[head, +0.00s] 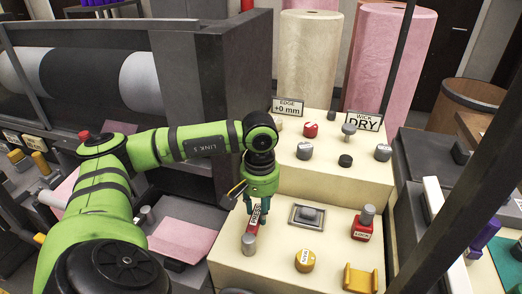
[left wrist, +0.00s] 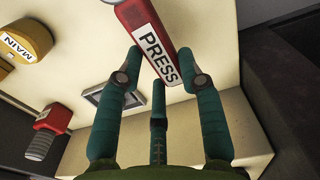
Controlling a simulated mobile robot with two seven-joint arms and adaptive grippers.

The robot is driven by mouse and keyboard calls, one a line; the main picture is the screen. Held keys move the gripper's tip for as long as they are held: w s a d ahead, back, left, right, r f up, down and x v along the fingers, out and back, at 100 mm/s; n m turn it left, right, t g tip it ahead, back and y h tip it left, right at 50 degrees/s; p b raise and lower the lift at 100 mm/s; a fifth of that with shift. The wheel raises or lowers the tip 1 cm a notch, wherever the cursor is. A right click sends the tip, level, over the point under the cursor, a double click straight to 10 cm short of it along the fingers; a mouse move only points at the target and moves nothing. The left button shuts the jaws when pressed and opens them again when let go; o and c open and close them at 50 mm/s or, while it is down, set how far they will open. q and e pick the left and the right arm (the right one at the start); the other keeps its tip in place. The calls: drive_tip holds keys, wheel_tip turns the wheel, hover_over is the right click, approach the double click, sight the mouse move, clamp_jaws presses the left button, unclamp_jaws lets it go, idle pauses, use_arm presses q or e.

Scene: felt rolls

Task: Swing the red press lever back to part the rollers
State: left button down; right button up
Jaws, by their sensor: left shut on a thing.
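The red press lever (head: 254,219) is a bar with a white PRESS label on the cream control panel, with a grey cylinder (head: 249,243) at its near end. My left gripper (head: 261,198) is shut on the lever's far end. In the left wrist view, the teal fingers of the gripper (left wrist: 162,78) straddle the red lever (left wrist: 131,14), and the label shows between them. A large roller (head: 90,75), dark in the middle and pale at the ends, lies in the machine at upper left. Whether it touches another roller cannot be told. My right gripper is not in view.
On the panel near the lever are a grey square switch (head: 307,215), the red LOCK control (head: 363,225), the yellow MAIN knob (head: 305,259) and a yellow bracket (head: 360,278). A raised step behind holds several knobs. Felt rolls (head: 308,60) stand at the back.

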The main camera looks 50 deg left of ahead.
use_arm(q)
drive_tip(key=c, duration=0.8)
unclamp_jaws()
drive_tip(key=shift+r, duration=0.35)
wheel_tip(320, 180, up, 11)
drive_tip(key=shift+r, duration=0.15)
